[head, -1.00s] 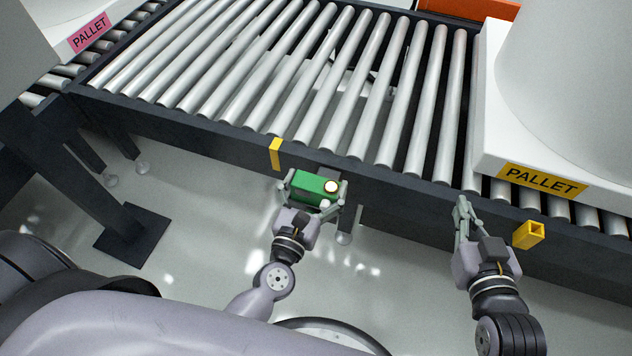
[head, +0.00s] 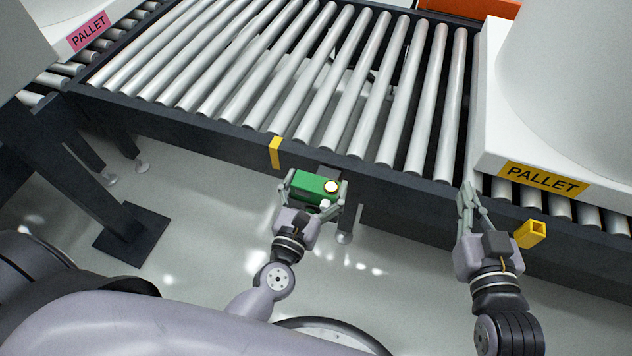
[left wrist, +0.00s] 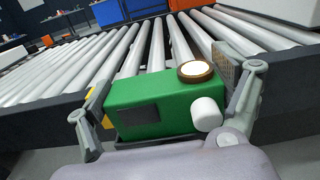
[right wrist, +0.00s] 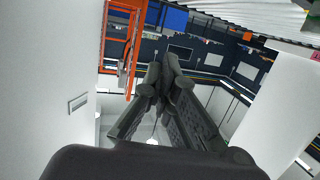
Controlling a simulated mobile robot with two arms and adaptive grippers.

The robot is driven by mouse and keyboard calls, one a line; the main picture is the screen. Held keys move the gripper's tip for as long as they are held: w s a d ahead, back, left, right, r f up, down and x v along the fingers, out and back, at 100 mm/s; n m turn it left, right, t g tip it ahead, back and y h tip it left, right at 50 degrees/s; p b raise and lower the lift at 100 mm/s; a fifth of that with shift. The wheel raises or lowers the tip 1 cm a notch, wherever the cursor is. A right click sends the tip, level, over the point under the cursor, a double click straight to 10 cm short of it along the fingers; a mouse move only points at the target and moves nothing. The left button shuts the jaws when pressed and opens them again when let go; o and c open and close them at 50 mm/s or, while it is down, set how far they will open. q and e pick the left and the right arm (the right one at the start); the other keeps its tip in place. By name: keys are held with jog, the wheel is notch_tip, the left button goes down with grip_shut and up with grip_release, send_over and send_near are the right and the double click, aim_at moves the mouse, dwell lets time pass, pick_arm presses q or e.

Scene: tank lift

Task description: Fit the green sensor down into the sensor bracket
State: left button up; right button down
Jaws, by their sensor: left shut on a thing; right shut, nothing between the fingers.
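The green sensor (head: 315,187) is a box with a round pale lens in a brass ring on top and a white knob at one end. My left gripper (head: 315,193) is shut on it, one finger at each end, beside the conveyor's near rail. The sensor also shows in the left wrist view (left wrist: 155,105). A dark piece (head: 329,171) on the rail just behind the sensor may be the sensor bracket; the sensor hides most of it, and I cannot tell whether they touch. My right gripper (head: 466,192) is shut and empty by the rail, further right.
The roller conveyor (head: 230,142) runs behind the sensor. A yellow strip (head: 276,152) is on its rail left of the sensor, and a yellow square tube (head: 530,234) sticks out beside my right gripper. A white pallet (head: 487,150) with a large load stands at right.

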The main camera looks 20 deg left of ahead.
pick_arm(q)
jog(key=shift+f, duration=0.25)
jog(key=shift+b, duration=0.3)
pick_arm(e)
jog(key=r, duration=0.1)
jog(key=r+t, duration=0.1)
jog(key=shift+w+a+r+t, duration=0.3)
jog(key=shift+r+t, duration=0.1)
pick_arm(q)
jog(key=shift+f, duration=0.2)
pick_arm(e)
jog(key=shift+a+r+t+y, duration=0.1)
jog(key=shift+r+t+y, duration=0.25)
jog(key=shift+r, duration=0.2)
pick_arm(q)
jog(key=shift+f+b, duration=0.25)
jog(key=shift+b, duration=0.1)
pick_arm(e)
jog(key=shift+a+r+t+y, duration=0.1)
jog(key=shift+r+t+y, duration=0.15)
jog(key=shift+r+t, duration=0.5)
pick_arm(q)
jog(key=o, duration=1.1)
jog(key=shift+c, duration=0.2)
pick_arm(e)
jog(key=shift+r, duration=0.3)
